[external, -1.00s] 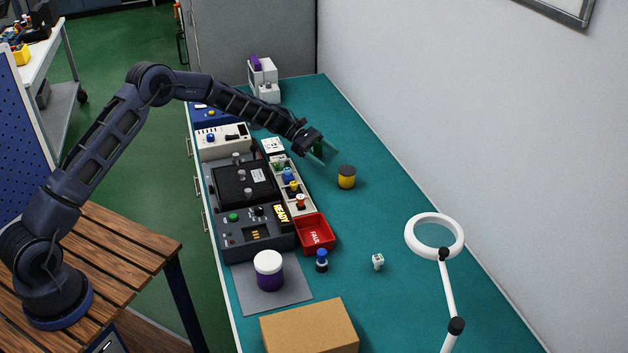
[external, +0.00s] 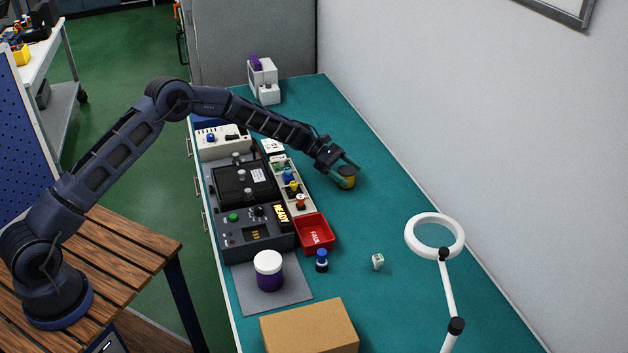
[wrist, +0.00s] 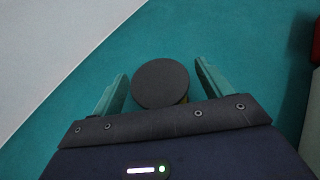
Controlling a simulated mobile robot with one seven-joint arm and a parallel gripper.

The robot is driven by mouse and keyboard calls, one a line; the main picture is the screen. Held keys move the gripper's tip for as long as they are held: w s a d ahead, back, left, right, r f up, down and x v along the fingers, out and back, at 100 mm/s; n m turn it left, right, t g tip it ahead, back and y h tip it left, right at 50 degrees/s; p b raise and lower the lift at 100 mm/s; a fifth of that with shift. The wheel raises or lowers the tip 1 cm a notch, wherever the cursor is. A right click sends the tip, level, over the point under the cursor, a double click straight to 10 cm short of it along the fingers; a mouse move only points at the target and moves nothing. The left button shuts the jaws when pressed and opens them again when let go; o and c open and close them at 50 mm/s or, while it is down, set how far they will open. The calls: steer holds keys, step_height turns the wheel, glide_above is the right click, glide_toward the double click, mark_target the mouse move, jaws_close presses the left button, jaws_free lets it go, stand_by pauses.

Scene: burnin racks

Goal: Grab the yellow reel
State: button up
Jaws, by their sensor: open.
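The yellow reel (external: 347,182) stands upright on the teal bench top, right of the tray of small parts. It has a dark top and a yellow side. In the wrist view its round dark top (wrist: 160,83) lies between my two green fingers, with a sliver of yellow at its lower right. My gripper (external: 349,172) is open around the reel, one finger on either side. In the wrist view a gap shows between the reel and each finger of my gripper (wrist: 163,88). I cannot tell how far down the fingers reach along its side.
A red bin marked FAIL (external: 315,247), a small dark bottle with a blue cap (external: 321,261) and a small white cube (external: 377,261) stand nearer the camera. A ring lamp (external: 460,238) stands at the right. The bench behind the reel is clear.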

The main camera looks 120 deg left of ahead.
steer(key=c, duration=1.2)
